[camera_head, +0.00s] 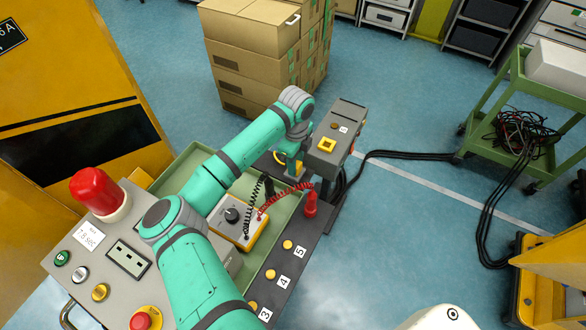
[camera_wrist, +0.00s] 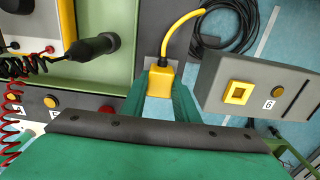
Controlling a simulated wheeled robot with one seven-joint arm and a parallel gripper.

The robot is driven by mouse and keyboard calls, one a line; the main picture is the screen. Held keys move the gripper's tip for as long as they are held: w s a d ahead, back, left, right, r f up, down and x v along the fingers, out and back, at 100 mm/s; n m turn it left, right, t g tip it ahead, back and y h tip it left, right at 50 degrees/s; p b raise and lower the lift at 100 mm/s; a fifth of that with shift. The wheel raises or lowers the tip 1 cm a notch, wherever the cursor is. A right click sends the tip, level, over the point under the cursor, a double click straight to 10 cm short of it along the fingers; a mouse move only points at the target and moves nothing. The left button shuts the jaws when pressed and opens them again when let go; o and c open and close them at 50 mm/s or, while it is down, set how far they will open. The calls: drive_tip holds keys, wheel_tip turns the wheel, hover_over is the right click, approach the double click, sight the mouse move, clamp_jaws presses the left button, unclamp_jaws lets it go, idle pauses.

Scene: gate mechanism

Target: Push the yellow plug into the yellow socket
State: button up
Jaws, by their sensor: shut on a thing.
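The yellow plug (camera_wrist: 159,82) is held between the two green fingers of my gripper (camera_wrist: 160,92), with its yellow cable (camera_wrist: 178,28) curving up from it in the wrist view. The yellow socket (camera_wrist: 239,93) is a square frame with a dark centre on the grey box, right of the plug and apart from it. The socket (camera_head: 326,145) also shows on top of the box in the head view. There my gripper (camera_head: 290,166) is just left of the box, and my arm largely hides the plug.
The grey box (camera_head: 340,120) stands at the end of the console. A multimeter (camera_head: 234,215) with black and red coiled leads lies in the green tray (camera_wrist: 105,72), near my gripper. A red-handled probe (camera_head: 311,204) stands nearby. Black cables run over the floor at right.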

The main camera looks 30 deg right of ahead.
drive_tip(key=shift+w+r, duration=0.15)
drive_tip(key=shift+r, duration=0.2)
idle(0.3)
drive_tip(key=shift+r, duration=2.2)
drive_tip(key=shift+w+d+r, duration=1.4)
drive_tip(key=shift+w+d, duration=0.1)
drive_tip(key=shift+d, duration=3.15)
drive_tip(key=shift+w+d+f, duration=0.6)
drive_tip(key=shift+d+f, duration=0.75)
drive_tip(key=shift+d, duration=0.15)
drive_tip(key=shift+w+d+f, duration=0.55)
drive_tip(key=shift+d+f, duration=0.85)
drive_tip(key=shift+d, duration=0.15)
drive_tip(key=shift+w+d+f, duration=0.6)
drive_tip(key=shift+d+f, duration=0.75)
drive_tip(key=shift+d, duration=0.15)
drive_tip(key=shift+f, duration=0.15)
drive_tip(key=shift+f, duration=1.05)
drive_tip(key=shift+f, duration=0.85)
